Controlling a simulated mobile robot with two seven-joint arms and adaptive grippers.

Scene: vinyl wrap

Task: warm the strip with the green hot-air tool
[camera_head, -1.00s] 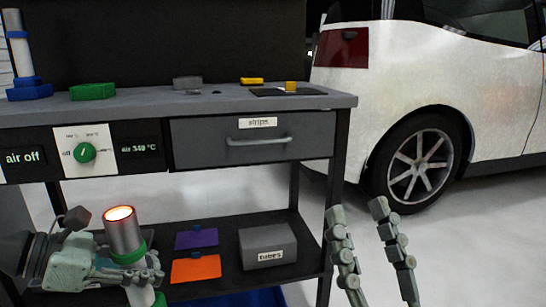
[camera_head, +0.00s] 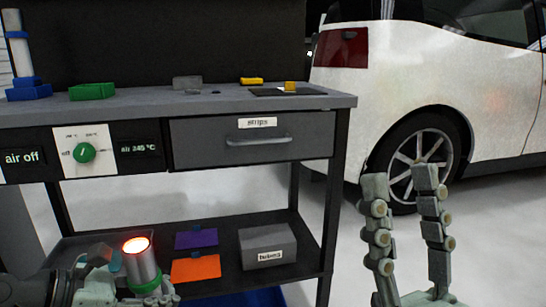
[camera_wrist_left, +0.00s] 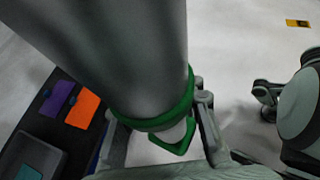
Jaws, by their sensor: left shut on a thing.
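The green hot-air tool (camera_head: 143,265) has a grey metal barrel, a green collar and a nozzle glowing orange-red. My left gripper (camera_head: 160,297) is shut on it at the lower left, with the nozzle pointing up. In the left wrist view the tool's barrel (camera_wrist_left: 120,50) fills the upper middle, and the left gripper (camera_wrist_left: 160,112) closes around it near the green collar. My right gripper (camera_head: 400,185) is open and empty at the right, in front of the car's wheel. I cannot make out a loose strip; a drawer (camera_head: 295,150) labelled "strips" is shut.
The bench (camera_head: 225,100) carries a green holder (camera_head: 92,91), a blue-based stand (camera_head: 28,88) and small yellow pieces. A dial (camera_head: 84,152) sits below, beside "air off". The lower shelf holds purple and orange pieces and a grey box (camera_head: 268,246). A white car (camera_head: 480,80) stands right.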

